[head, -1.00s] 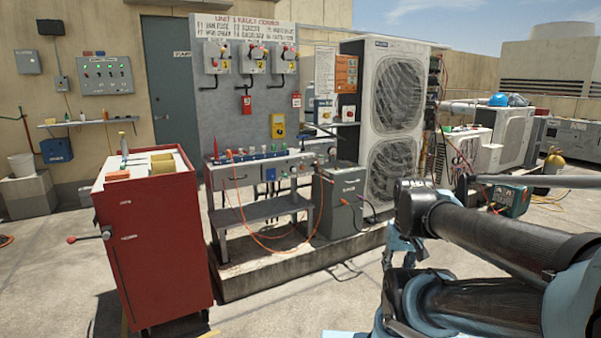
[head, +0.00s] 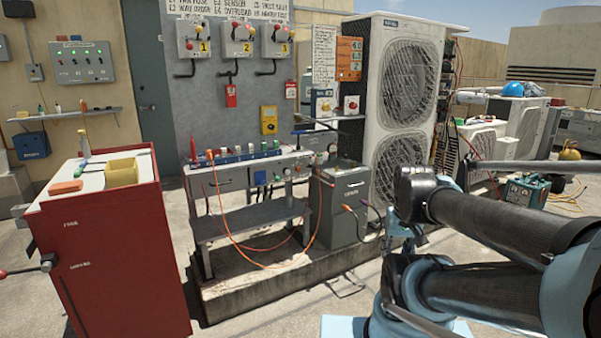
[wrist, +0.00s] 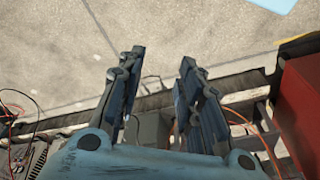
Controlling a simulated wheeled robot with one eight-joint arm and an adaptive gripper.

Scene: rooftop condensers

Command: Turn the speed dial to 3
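I cannot make out a speed dial with readable marks. Candidates are small: a box with a red knob (head: 351,104) stands on a shelf beside the condenser unit (head: 405,80), and small knobs line the front of the workbench (head: 225,182). Three grey switch boxes numbered 1, 2 and 3 hang on the grey panel; the box marked 3 (head: 276,40) is rightmost. My gripper (wrist: 160,60) shows in the wrist view with its two fingers apart and nothing between them, above concrete floor. In the head view my arm fills the lower right, and I cannot make out the fingers.
A red tool cart (head: 115,245) stands at the front left. A grey box (head: 338,200) sits at the bench's right end, on a concrete plinth (head: 280,270). Orange cables (head: 240,242) hang from the bench.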

